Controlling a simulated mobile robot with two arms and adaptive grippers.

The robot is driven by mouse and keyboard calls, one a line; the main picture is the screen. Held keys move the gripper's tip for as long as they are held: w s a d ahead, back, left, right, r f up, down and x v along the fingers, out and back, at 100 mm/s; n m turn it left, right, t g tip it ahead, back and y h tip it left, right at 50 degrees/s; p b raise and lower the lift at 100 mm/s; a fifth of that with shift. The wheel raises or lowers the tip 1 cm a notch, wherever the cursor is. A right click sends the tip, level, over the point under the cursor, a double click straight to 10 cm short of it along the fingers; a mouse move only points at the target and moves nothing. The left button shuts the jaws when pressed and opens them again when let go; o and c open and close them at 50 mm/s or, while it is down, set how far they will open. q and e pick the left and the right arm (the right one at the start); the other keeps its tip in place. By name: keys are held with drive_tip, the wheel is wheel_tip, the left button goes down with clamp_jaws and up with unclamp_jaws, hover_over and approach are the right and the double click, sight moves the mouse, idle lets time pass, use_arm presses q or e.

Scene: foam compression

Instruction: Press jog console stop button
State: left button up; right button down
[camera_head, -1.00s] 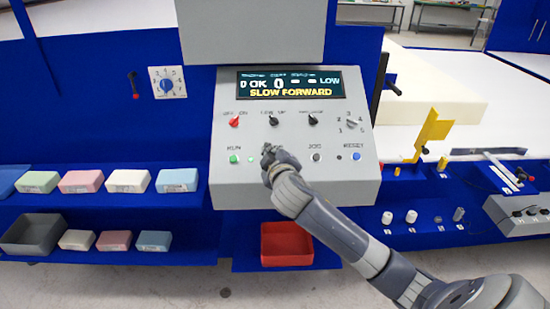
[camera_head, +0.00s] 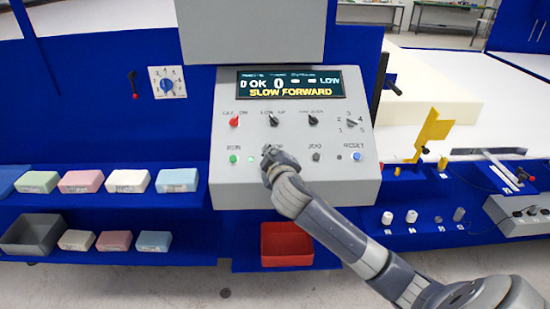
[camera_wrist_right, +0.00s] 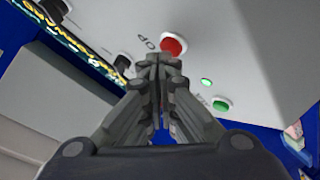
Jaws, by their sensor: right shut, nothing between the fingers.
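The grey jog console (camera_head: 225,190) has a display (camera_head: 290,84) reading "SLOW FORWARD". The red stop button (camera_wrist_right: 172,46) shows in the right wrist view just beyond my fingertips, with the letters "OP" beside it. In the head view my gripper hides this button. My right gripper (camera_head: 268,156) is shut and empty at the lower row of the console, between the green run button (camera_head: 233,159) and the jog button (camera_head: 315,157). In the wrist view the closed fingertips (camera_wrist_right: 160,62) overlap the red button's lower edge; I cannot tell whether they touch it. My left gripper is not in view.
A small lit green lamp (camera_head: 252,160) and a blue reset button (camera_head: 357,156) are on the same row. Knobs, including a red one (camera_head: 234,121), sit above. A red bin (camera_head: 287,245) is below the console. Foam blocks (camera_head: 83,181) lie on shelves at left.

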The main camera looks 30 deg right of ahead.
drive_tip(key=shift+w+d+f, duration=0.1)
drive_tip(key=shift+w+f, duration=0.05)
drive_tip(key=shift+f, duration=0.2)
idle(0.3)
idle(0.3)
drive_tip(key=shift+s+a+r+p, duration=0.25)
drive_tip(key=shift+s+r+p, duration=0.15)
drive_tip(key=shift+r+p, duration=0.3)
drive_tip(key=shift+s+a+r+p, duration=0.1)
drive_tip(key=shift+r+p, duration=0.35)
drive_tip(key=shift+p, duration=0.1)
drive_tip(key=s+r+p, duration=0.1)
drive_tip(key=s+a+r+p, duration=0.1)
drive_tip(key=r+p, duration=0.1)
drive_tip(key=shift+r+p, duration=0.2)
drive_tip(key=shift+p, duration=0.1)
